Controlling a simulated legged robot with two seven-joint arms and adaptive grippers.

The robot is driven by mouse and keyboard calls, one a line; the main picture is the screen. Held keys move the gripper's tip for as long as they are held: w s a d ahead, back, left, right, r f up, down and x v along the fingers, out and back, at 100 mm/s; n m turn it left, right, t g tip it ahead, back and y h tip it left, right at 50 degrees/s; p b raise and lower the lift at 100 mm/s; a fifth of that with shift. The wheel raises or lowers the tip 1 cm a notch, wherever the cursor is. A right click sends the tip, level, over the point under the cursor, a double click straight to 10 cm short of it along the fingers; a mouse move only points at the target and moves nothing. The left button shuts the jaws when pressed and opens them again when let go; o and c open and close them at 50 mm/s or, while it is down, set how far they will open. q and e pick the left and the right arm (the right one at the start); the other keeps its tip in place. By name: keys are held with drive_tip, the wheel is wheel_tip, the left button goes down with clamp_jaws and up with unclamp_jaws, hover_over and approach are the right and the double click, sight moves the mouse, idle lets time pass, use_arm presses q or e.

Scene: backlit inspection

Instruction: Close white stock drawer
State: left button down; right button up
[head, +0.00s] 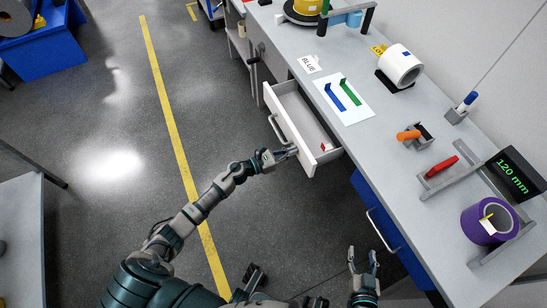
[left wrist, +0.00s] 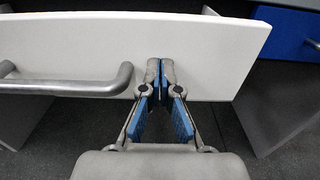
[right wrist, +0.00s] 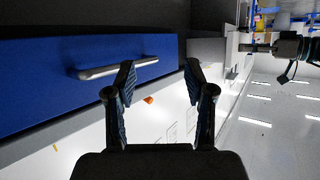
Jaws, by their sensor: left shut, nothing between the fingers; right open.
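The white stock drawer (head: 290,143) stands pulled out from under the bench in the head view, with a small red item inside near its front corner. Its grey bar handle (head: 278,130) is on the front face. My left gripper (head: 293,152) is shut and empty at the drawer front, to the right of the handle. In the left wrist view, its closed fingertips (left wrist: 162,66) are against or just before the white front panel (left wrist: 205,50), beside the handle (left wrist: 75,80). My right gripper (head: 362,262) is open and empty, low in front of the blue drawer.
A blue drawer (head: 385,227) with a grey handle sits shut beside the white one. The grey bench top (head: 375,130) carries a card, rolls, tools and a "120 mm" display (head: 515,176). The floor left of the bench is clear, with a yellow line (head: 180,150).

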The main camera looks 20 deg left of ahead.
sight(319, 144)
use_arm(q)
drive_tip(key=x, duration=0.2)
drive_tip(key=b+x, duration=0.1)
drive_tip(key=x, duration=0.4)
drive_tip(key=shift+d+f+b, duration=0.1)
drive_tip(key=shift+f+b, duration=0.15)
drive_tip(key=shift+b, duration=0.15)
drive_tip(key=b+x, duration=0.1)
drive_tip(key=x, duration=0.4)
drive_tip(key=shift+r+b, duration=0.1)
drive_tip(key=shift+b, duration=0.2)
drive_tip(key=shift+w+d+r, duration=0.1)
drive_tip(key=shift+w+d, duration=0.2)
drive_tip(key=shift+w, duration=0.1)
drive_tip(key=shift+r, duration=0.2)
use_arm(e)
wheel_tip(319, 144, up, 10)
drive_tip(key=w+a+t+y, duration=0.1)
drive_tip(key=a+t+y, duration=0.1)
drive_tip(key=t, duration=0.6)
drive_tip(key=shift+w, duration=0.15)
use_arm(q)
drive_tip(key=shift+r, duration=0.1)
